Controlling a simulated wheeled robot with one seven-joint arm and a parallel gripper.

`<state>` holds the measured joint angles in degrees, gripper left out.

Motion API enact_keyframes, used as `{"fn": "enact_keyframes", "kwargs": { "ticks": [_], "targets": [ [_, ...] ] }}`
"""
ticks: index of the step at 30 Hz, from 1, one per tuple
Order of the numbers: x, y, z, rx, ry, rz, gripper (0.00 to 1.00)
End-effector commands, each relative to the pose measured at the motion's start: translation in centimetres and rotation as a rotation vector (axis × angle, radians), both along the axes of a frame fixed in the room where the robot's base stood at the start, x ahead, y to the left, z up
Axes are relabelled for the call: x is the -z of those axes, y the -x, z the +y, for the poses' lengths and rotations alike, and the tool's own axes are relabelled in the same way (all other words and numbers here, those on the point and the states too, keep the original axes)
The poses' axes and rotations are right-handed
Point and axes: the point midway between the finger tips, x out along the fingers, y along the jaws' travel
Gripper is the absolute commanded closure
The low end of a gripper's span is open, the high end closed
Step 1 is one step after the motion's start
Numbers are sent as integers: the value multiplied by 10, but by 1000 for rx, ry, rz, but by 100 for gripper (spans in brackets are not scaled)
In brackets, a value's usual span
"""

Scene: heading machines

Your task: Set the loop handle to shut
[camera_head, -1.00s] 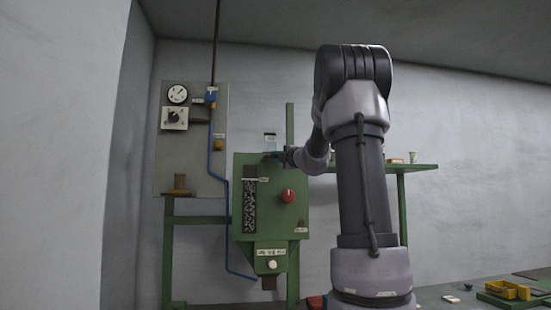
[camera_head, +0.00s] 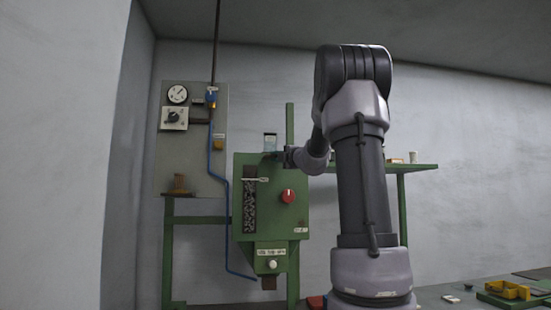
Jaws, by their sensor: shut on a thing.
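A green machine box (camera_head: 295,222) hangs on a green frame in the middle of the head view. My gripper (camera_head: 273,154) is at the top edge of this box, reaching in from the right. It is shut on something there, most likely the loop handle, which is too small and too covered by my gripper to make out. The handle's exact position cannot be told.
The box carries a red knob (camera_head: 288,196), a dark slotted strip (camera_head: 249,206) and a pale button (camera_head: 272,264). A grey panel (camera_head: 183,150) with a gauge (camera_head: 178,94) stands left. A green shelf (camera_head: 420,167) is behind my arm.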

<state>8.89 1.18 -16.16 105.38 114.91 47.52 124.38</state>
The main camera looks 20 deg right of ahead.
Motion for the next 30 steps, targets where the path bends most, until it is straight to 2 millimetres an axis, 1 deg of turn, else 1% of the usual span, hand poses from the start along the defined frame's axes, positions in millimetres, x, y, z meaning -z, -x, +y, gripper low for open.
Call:
{"fn": "enact_keyframes", "kwargs": {
  "ticks": [6, 8, 11, 15, 19, 22, 29, 30],
  "targets": [
    [2, 0, 0, 1, 0, 3, 100],
    [2, -3, -1, 1, 0, 4, 100],
    [2, -17, -6, 2, 1, 5, 100],
    [2, -43, -13, 2, 1, 4, 100],
    [2, -59, -18, 1, 1, 4, 100],
    [1, -62, -19, 1, 1, 2, 100],
    [1, -62, -19, 2, 0, 1, 100],
    [1, -62, -19, 2, 0, 1, 75]
  ]
}}
